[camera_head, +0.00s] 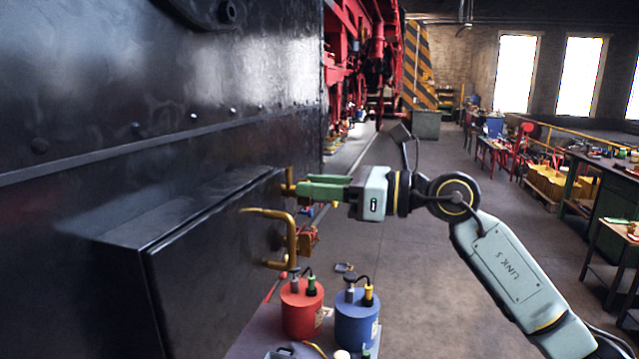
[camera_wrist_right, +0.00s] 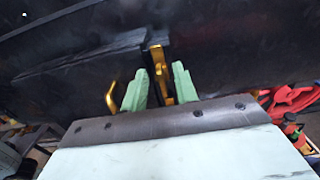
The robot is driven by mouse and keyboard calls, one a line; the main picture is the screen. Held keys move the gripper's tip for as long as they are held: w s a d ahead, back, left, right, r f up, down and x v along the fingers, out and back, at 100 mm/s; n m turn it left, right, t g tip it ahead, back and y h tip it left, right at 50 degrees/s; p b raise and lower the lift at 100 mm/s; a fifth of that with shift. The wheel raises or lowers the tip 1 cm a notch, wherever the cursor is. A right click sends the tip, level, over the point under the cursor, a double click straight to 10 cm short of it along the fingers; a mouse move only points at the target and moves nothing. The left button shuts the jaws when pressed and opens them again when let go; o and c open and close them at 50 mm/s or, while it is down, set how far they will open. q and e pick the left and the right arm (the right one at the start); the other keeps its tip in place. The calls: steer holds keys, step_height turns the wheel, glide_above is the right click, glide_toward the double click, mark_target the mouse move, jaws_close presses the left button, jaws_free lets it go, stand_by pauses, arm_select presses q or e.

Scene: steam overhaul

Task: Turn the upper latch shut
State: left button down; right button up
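The upper latch (camera_head: 289,183) is a small brass piece at the top far corner of a black box door (camera_head: 205,270). It also shows in the right wrist view (camera_wrist_right: 158,62), between the green fingers. My right gripper (camera_head: 318,188) reaches it from the right, and its fingertips are at the latch. In the right wrist view the fingers (camera_wrist_right: 160,92) stand apart, one on each side of the brass. I cannot tell whether they touch it. A bent brass handle (camera_head: 290,238) sticks out from the door nearer to me. My left gripper is not in view.
Brass parts (camera_head: 307,240) sit lower, behind the handle. A red can (camera_head: 301,309) and a blue can (camera_head: 357,320) stand below on a surface. The black wall (camera_head: 150,90) fills the left. Open floor (camera_head: 400,260) lies to the right, with workbenches beyond.

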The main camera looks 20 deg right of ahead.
jaws_close()
steer(key=n+b, duration=0.5)
steer(key=n, duration=0.1)
steer(key=f+n+b, duration=0.1)
steer(key=n+b, duration=0.5)
steer(key=s+n+b, duration=0.1)
steer(key=n+b, duration=0.4)
steer(key=n, duration=0.1)
steer(key=shift+a+f+b, duration=0.15)
steer(key=shift+a+b, duration=0.2)
stand_by(0.4)
